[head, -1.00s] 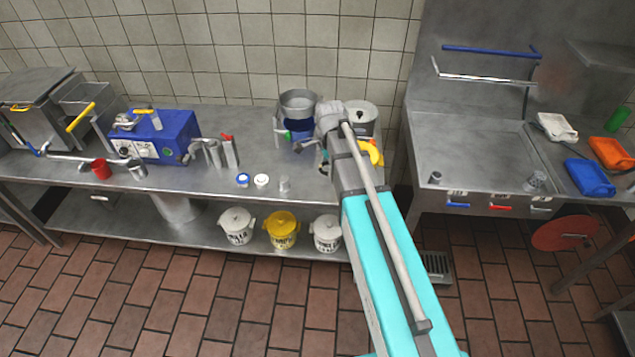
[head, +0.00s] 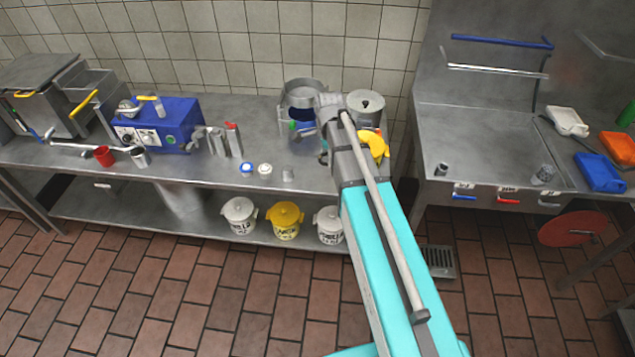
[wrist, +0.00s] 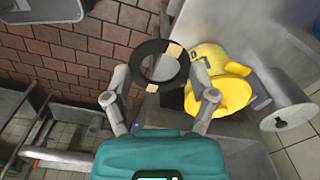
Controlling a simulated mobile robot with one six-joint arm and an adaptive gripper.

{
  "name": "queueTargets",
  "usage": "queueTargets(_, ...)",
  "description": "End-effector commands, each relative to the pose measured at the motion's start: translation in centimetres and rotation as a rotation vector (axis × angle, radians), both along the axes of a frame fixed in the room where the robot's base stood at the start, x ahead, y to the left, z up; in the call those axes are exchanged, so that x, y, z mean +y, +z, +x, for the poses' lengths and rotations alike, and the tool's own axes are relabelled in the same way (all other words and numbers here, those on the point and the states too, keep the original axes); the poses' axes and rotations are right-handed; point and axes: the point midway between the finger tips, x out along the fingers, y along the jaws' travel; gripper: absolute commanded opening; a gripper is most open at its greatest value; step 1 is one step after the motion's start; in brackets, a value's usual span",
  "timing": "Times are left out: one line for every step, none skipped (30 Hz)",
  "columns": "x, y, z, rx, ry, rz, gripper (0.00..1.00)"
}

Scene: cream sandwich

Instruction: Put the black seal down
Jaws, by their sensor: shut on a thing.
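The black seal (wrist: 142,68) is a dark ring with pale tan patches, seen in the wrist view. My gripper (wrist: 160,82) is shut on the seal, with a finger on each side of it. In the wrist view the seal is in front of a yellow thing and a metal surface; whether it touches that surface I cannot tell. In the head view my gripper (head: 326,132) is over the right part of the steel counter (head: 230,185), largely hidden by my own arm. The seal cannot be made out clearly there.
A yellow thing (wrist: 212,78) is close to the right of the seal. A lidded pot (head: 367,104) and a steel pan (head: 304,88) stand at the back. Small blue (head: 246,168) and white (head: 265,170) pieces lie left of my arm. The counter front there has bare room.

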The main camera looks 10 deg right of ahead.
Motion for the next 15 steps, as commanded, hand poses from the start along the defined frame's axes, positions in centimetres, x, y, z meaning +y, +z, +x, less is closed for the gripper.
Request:
queueTargets(0.4, -1.3, 0.2, 0.0, 0.001, 0.0, 0.55)
queueTargets(0.7, -1.8, 0.3, 0.0, 0.001, 0.0, 0.55)
queueTargets(1.1, -2.4, 0.4, 0.0, 0.002, 0.0, 0.55)
queueTargets(1.5, -2.9, 0.5, 0.0, 0.003, 0.0, 0.55)
queueTargets(1.8, -3.4, 0.5, 0.0, 0.002, 0.0, 0.55)
queueTargets(2.2, -4.1, 0.7, 0.0, 0.001, 0.0, 0.55)
queueTargets(2.5, -4.6, 0.7, 0.0, 0.001, 0.0, 0.55)
queueTargets(2.9, -5.1, 0.8, 0.0, 0.001, 0.0, 0.55)
queueTargets(3.4, -5.8, 0.9, 0.0, 0.002, 0.0, 0.55)
queueTargets(3.7, -6.3, 1.0, 0.0, 0.002, 0.0, 0.55)
queueTargets(4.0, -6.8, 1.1, 0.001, 0.001, 0.0, 0.55)
queueTargets(4.4, -7.4, 1.2, 0.001, 0.0, 0.0, 0.55)
queueTargets(4.8, -7.8, 1.3, 0.001, 0.0, 0.0, 0.55)
queueTargets(5.1, -8.2, 1.3, 0.001, 0.001, 0.0, 0.55)
queueTargets(5.5, -8.7, 1.4, 0.001, 0.001, 0.0, 0.55)
